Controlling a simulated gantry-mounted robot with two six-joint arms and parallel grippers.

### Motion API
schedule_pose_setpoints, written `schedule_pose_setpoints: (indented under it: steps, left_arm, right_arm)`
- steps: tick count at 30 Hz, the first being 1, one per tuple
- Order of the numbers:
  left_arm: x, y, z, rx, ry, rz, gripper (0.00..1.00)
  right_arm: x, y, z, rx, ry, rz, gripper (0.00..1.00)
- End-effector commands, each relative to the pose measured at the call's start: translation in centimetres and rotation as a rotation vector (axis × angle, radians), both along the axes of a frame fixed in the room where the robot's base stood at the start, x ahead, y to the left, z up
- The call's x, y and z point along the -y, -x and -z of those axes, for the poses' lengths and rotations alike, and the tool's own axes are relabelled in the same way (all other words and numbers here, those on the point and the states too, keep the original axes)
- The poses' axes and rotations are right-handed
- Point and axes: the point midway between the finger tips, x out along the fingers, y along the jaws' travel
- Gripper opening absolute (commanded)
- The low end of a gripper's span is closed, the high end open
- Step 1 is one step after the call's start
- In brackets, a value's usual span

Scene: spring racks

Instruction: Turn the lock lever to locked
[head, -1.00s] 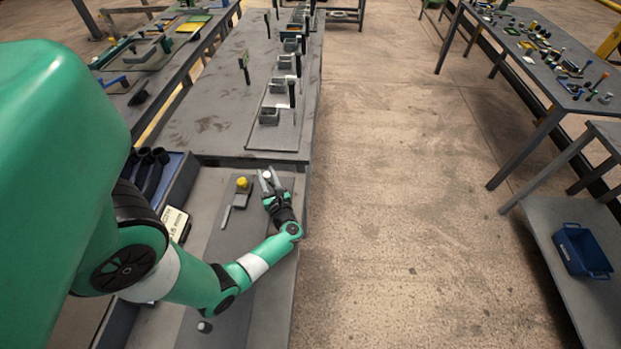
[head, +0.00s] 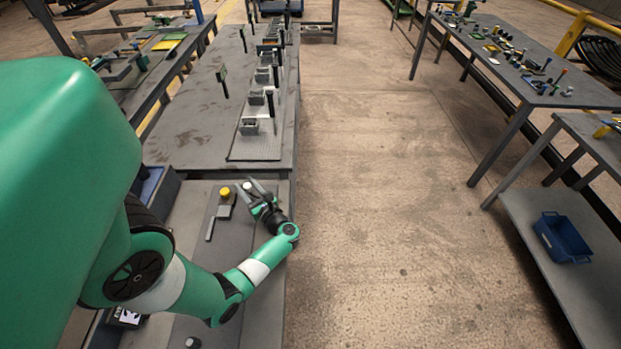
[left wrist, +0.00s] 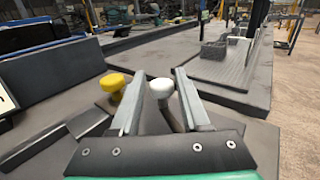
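A white round knob (left wrist: 162,88) on a leaning stem stands between the fingers of my left gripper (left wrist: 161,78) in the left wrist view. The fingers are spread to either side of it, close to its edges; I cannot tell whether they touch it. In the head view, my left gripper (head: 250,189) is low over the front bench with the white knob at its fingertips. A yellow knob (head: 225,191) on a grey block stands just left, also in the left wrist view (left wrist: 112,82). Which knob belongs to the lock lever is not clear. My right gripper is not in view.
A flat grey bar (head: 210,228) lies left of the gripper. Behind is a long table (head: 190,140) with a rack plate (head: 255,150), small grey boxes and dark upright posts. A blue bin (head: 562,238) sits on a shelf at right. The middle floor is clear.

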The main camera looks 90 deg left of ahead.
Motion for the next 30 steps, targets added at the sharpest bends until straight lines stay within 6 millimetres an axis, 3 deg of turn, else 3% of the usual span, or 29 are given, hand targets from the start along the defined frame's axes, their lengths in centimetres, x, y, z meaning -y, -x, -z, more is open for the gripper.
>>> schedule_pose_setpoints:
  steps: [3, 14, 25, 30]
  left_arm:
    - [0.0, 0.0, 0.0, 0.001, 0.001, 0.001, 0.64]
    - [0.5, -0.6, 0.1, 0.0, 0.002, 0.007, 0.64]
    - [7.0, -5.2, 0.2, 0.0, 0.002, 0.011, 0.64]
    - [9.0, -6.5, 0.1, 0.001, 0.002, 0.006, 0.64]
  right_arm:
    - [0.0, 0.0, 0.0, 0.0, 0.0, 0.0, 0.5]
    - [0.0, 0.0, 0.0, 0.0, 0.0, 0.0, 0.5]
    - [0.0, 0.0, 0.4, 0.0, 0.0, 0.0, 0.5]
    - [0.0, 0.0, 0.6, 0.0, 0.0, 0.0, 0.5]
